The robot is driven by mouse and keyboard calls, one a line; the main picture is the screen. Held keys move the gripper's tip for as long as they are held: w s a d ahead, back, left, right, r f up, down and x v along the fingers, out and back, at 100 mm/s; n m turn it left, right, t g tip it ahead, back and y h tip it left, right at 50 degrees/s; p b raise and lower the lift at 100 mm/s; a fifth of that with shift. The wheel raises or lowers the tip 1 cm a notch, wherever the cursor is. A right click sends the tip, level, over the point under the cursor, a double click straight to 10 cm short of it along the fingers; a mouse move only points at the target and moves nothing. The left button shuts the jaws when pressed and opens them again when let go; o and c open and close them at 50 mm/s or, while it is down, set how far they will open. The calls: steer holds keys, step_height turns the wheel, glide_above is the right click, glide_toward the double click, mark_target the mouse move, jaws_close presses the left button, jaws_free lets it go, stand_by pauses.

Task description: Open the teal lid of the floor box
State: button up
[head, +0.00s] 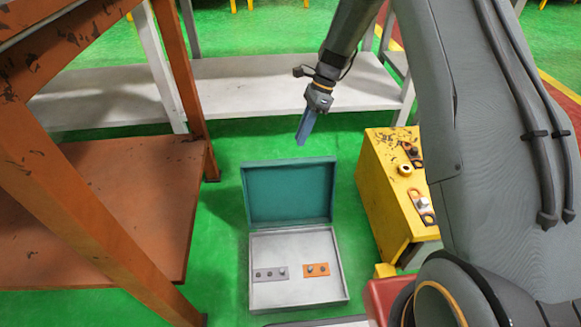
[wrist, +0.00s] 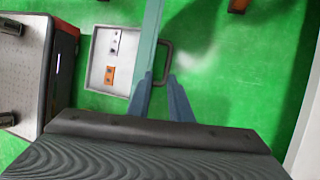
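The floor box (head: 318,290) sits on the green floor, with its pale inside showing. Its teal lid (head: 290,192) stands upright along the back edge, so the box is open. In the wrist view the lid (wrist: 149,40) shows as a narrow teal strip, nearly edge-on, with a dark handle (wrist: 169,62) on its right side. My gripper (head: 301,140) is above and behind the lid's top edge, apart from it in the head view. In the wrist view its blue fingers (wrist: 161,78) are spread with a gap and hold nothing visible.
A grey strip (head: 270,274) and an orange strip (head: 316,269) lie in the box. A yellow box (head: 385,195) stands close on the right. An orange rack (head: 130,190) is on the left and a white shelf (head: 240,85) runs behind. Green floor lies between.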

steer(key=w+b+x, duration=0.2)
steer(key=b+x, duration=0.2)
steer(key=x, duration=0.5)
steer(key=shift+s+f+m, duration=0.25)
steer(key=shift+f+m, duration=0.15)
steer(key=shift+f, duration=0.3)
steer(key=shift+a, duration=0.1)
steer(key=shift+c, duration=0.5)
jaws_close()
